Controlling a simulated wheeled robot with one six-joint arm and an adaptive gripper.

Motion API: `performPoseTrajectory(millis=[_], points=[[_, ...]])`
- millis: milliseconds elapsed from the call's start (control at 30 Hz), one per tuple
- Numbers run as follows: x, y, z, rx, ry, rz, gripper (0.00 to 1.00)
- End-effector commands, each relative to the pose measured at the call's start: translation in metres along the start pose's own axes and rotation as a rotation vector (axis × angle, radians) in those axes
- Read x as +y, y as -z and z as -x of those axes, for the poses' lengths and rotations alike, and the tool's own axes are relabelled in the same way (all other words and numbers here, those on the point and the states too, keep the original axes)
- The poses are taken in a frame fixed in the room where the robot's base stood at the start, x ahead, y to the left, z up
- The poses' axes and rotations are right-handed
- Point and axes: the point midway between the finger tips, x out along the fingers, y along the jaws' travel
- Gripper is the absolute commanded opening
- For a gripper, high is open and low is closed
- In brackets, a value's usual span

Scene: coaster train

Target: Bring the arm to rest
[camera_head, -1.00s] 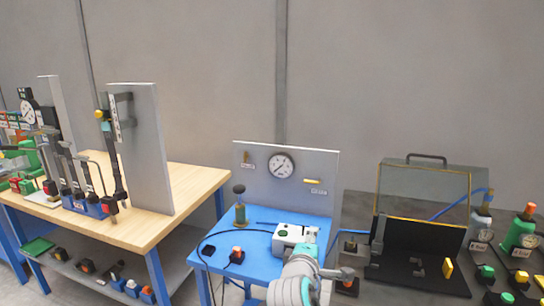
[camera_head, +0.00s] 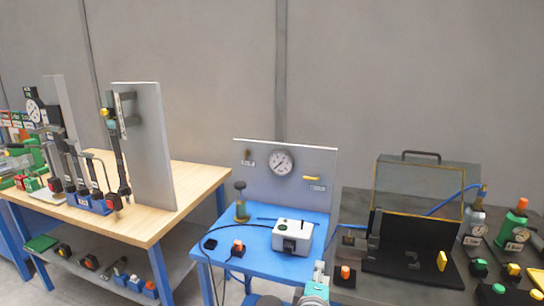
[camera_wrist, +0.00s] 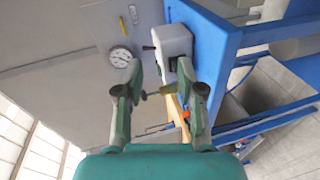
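My gripper (camera_wrist: 160,75) shows in the wrist view with its two green fingers spread apart and nothing held between them. Beyond the fingers are the white box (camera_wrist: 172,42) and the blue table (camera_wrist: 222,45), seen turned on their side. In the head view only a part of my arm (camera_head: 315,288) shows at the bottom edge, low in front of the blue table (camera_head: 262,262); the gripper's fingers are not visible there. The white box (camera_head: 292,234) sits on that table, clear of my arm.
A grey panel with a round gauge (camera_head: 281,163) stands behind the blue table. A brass device with a dark knob (camera_head: 241,203) stands at its left. A wooden workbench (camera_head: 205,180) is at left. An open black case (camera_head: 400,262) and green cylinder (camera_head: 517,232) are at right.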

Motion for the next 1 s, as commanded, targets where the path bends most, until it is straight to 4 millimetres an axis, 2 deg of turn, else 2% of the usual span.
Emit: performPoseTrajectory(millis=[33, 267, 500, 733, 1000], points=[[-0.015, -0.007, 0.004, 0.007, 0.010, -0.012, 0.38], [-0.083, -0.038, 0.038, 0.068, 0.042, -0.123, 0.38], [-0.145, -0.071, 0.088, 0.125, 0.084, -0.269, 0.38], [-0.191, -0.102, 0.145, 0.163, 0.128, -0.426, 0.38], [-0.224, -0.136, 0.221, 0.189, 0.178, -0.632, 0.38]])
